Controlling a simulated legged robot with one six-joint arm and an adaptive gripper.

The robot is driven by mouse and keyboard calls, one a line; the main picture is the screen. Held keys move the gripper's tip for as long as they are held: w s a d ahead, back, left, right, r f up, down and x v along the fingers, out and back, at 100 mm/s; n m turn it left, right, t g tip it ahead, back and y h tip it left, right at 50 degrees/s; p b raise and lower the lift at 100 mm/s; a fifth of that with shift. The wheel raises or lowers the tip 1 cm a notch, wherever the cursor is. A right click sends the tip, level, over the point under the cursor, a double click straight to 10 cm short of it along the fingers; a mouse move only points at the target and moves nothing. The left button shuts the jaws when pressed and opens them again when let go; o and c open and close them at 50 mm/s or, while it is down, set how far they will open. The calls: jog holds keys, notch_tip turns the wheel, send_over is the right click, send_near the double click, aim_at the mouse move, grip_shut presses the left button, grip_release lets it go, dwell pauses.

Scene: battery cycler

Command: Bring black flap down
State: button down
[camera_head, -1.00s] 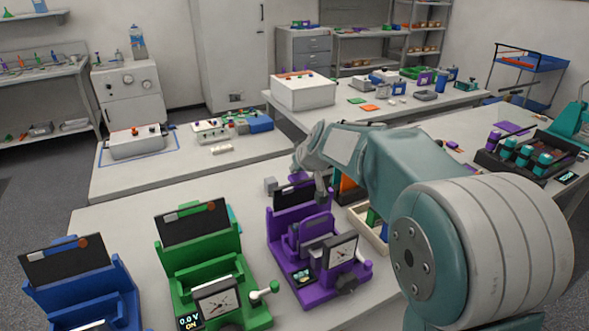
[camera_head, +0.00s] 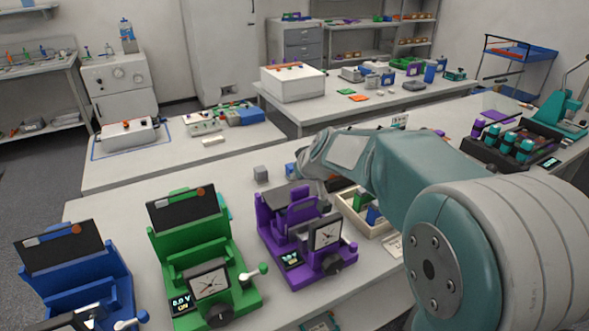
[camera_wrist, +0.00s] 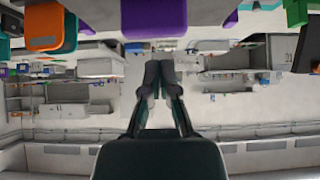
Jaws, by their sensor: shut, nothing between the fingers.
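The purple cycler (camera_head: 310,257) stands on the near table, with a dial and a small display on its front. Its black flap (camera_head: 281,194) at the back lies tilted well over and shows as a narrow dark strip. My gripper (camera_wrist: 160,72) is shut and empty in the wrist view. In the head view it is at the back right of the purple cycler, largely hidden by my arm. I cannot tell whether it touches the flap.
The green cycler (camera_head: 205,265) and blue cycler (camera_head: 85,285) stand to the left with black flaps upright. A small grey block (camera_head: 261,174) lies behind the purple cycler. A tray with colored blocks (camera_head: 349,213) lies close on the right. Free table lies behind the green cycler.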

jog(key=shift+s+d+f, duration=0.3)
jog(key=shift+s+f, duration=0.35)
jog(key=shift+s, duration=0.05)
dwell(0.3)
